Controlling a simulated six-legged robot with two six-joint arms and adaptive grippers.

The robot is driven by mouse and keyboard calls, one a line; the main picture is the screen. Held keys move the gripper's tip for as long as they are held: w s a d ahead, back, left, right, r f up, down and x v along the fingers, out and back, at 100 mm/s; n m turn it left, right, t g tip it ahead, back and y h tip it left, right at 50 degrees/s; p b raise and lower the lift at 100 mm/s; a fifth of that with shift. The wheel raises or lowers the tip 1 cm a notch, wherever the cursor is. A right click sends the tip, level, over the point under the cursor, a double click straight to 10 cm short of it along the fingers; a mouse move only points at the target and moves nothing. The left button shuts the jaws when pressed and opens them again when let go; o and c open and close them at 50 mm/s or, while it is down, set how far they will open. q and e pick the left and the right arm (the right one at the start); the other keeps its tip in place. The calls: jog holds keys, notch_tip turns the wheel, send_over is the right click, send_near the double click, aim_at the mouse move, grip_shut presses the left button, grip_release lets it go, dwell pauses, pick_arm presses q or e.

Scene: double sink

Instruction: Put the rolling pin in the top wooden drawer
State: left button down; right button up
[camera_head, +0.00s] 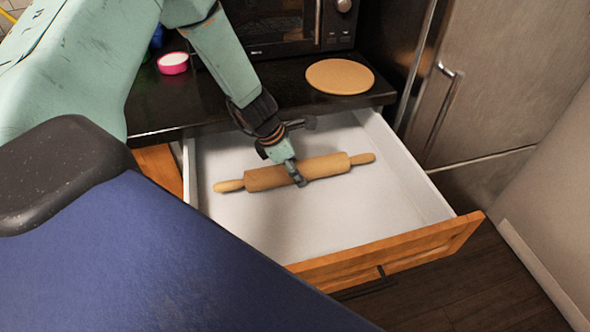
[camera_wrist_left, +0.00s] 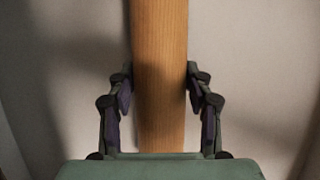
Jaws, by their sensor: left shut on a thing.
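The wooden rolling pin (camera_head: 325,166) is inside the open top drawer (camera_head: 400,243), lying crosswise over its white floor. My left gripper (camera_head: 293,170) is shut on the middle of the pin's barrel. In the left wrist view the pin (camera_wrist_left: 160,60) runs upright between the two fingers of the gripper (camera_wrist_left: 159,85), which touch or nearly touch its sides. The drawer has a wooden front with a dark handle and white inner walls. Whether the pin rests on the drawer floor or hangs just above it, I cannot tell. My right gripper is not in view.
A dark counter (camera_head: 285,101) stands behind the drawer, with a round wooden board (camera_head: 340,77), a microwave (camera_head: 285,28) and a pink-rimmed bowl (camera_head: 173,63). A metal fridge (camera_head: 500,80) stands at the right. The drawer holds nothing else visible.

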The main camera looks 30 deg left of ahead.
pick_arm(q)
jog(key=shift+w+f, duration=0.1)
jog(key=c, duration=0.6)
grip_release()
jog(key=shift+o, duration=0.2)
jog(key=p+v, duration=0.5)
jog(key=v, duration=0.1)
jog(key=shift+d+p, duration=0.1)
jog(key=shift+p, duration=0.25)
jog(key=p+v, duration=0.6)
jog(key=shift+p, duration=0.3)
